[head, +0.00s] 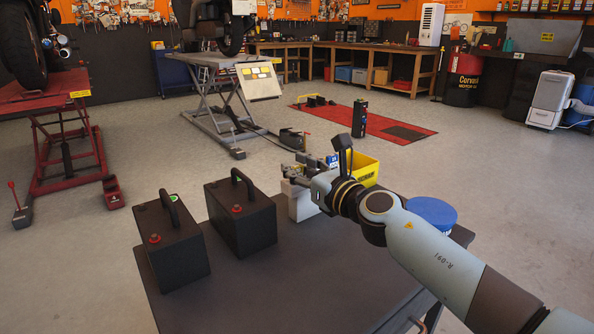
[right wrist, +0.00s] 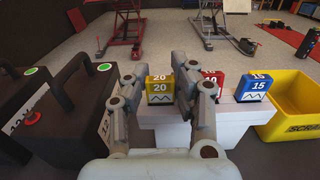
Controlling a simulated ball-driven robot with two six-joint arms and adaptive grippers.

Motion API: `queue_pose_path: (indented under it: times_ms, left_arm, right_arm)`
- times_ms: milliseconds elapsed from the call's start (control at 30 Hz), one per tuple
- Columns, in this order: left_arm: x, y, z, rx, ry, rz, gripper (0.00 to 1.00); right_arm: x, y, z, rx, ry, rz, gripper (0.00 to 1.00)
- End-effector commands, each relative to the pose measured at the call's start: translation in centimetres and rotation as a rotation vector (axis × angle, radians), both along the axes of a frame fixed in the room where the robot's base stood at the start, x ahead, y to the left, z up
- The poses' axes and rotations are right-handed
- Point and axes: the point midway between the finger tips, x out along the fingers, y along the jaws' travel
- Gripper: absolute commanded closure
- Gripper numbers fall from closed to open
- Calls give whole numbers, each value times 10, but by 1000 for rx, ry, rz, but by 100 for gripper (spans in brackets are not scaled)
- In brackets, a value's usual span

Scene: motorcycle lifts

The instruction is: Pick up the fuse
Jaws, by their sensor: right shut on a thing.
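My right gripper (head: 297,174) reaches over the white box (head: 300,203) on the dark table. In the right wrist view, my right gripper (right wrist: 168,75) is shut on a yellow fuse marked 20 (right wrist: 160,90), at the box's near left top. A red fuse marked 10 (right wrist: 212,84) stands to its right, partly hidden by a finger. A blue fuse marked 15 (right wrist: 254,88) stands farther right on the white box (right wrist: 240,108). I cannot tell whether the yellow fuse touches the box. My left gripper is not in view.
Two black batteries with handles (head: 172,245) (head: 241,218) stand left of the box. A yellow bin (head: 364,169) is right of it, and a blue round lid (head: 432,211) lies beyond my forearm. The table's front middle (head: 290,290) is clear.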

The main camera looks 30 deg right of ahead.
Motion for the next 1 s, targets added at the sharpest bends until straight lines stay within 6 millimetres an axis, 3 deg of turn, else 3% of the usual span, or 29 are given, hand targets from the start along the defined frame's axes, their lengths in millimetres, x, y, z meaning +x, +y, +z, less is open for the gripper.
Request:
queue_pose_path:
  times_ms: [333, 700, 1000]
  left_arm:
    - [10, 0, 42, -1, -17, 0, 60]
    - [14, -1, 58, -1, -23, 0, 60]
    - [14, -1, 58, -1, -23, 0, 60]
  right_arm:
    - [0, 0, 47, -1, -3, 0, 89]
    - [-33, -75, 88, -7, 1, 1, 89]
    - [-46, -104, 106, -2, 0, 0, 89]
